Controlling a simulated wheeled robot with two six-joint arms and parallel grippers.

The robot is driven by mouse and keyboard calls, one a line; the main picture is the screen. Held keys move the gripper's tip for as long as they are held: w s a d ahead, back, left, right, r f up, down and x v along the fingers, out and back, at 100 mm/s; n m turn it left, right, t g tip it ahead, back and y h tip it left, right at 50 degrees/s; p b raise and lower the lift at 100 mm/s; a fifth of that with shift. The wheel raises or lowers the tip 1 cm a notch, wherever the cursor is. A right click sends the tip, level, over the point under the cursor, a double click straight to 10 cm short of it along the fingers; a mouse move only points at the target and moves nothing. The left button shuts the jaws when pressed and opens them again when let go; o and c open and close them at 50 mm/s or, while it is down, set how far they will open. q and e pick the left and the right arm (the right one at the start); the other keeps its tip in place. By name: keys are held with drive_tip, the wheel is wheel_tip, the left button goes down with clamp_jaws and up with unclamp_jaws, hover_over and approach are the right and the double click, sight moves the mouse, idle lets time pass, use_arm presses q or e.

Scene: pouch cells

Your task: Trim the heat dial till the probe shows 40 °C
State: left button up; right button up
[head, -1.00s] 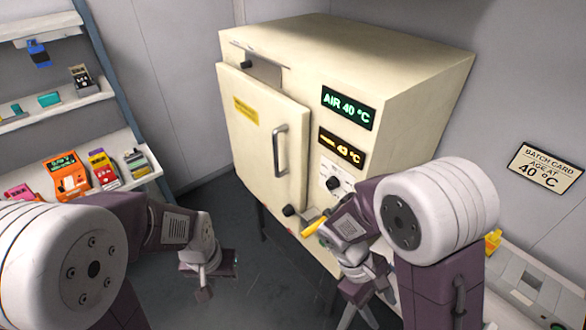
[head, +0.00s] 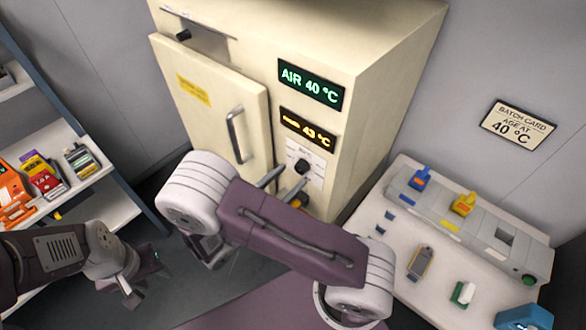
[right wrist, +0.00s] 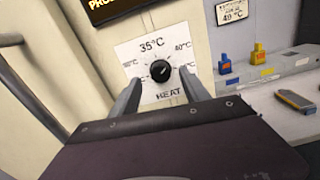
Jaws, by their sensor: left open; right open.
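The cream oven (head: 375,85) shows AIR 40 °C on a green display (head: 311,83) and what reads as 43 °C on the amber probe display (head: 307,129). The black heat dial (head: 302,166) sits on a white plate below. In the right wrist view the dial (right wrist: 160,71) has 35 °C above it and 40 °C at upper right; its pointer is too small to read. My right gripper (head: 285,181) is open, its fingers (right wrist: 160,78) either side of the dial in that view; contact cannot be told. My left gripper (head: 143,276) is open and empty, low at left.
The oven door (head: 215,110) is at left with a vertical handle (head: 236,135). A batch card (head: 518,125) on the wall says age at 40 °C. A bench (head: 395,265) at right holds a fixture and small items. A shelf (head: 100,170) stands at left.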

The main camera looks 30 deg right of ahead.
sight(299, 170)
drive_tip(key=x, duration=0.3)
drive_tip(key=shift+s+a, duration=0.1)
drive_tip(key=shift+c, duration=0.8)
clamp_jaws()
drive_tip(key=shift+p, duration=0.35)
drive_tip(key=shift+r+n+p, duration=0.15)
drive_tip(key=shift+n+p, duration=0.85)
drive_tip(key=shift+n, duration=0.2)
drive_tip(key=shift+n+p, duration=1)
drive_tip(key=shift+n, duration=0.7)
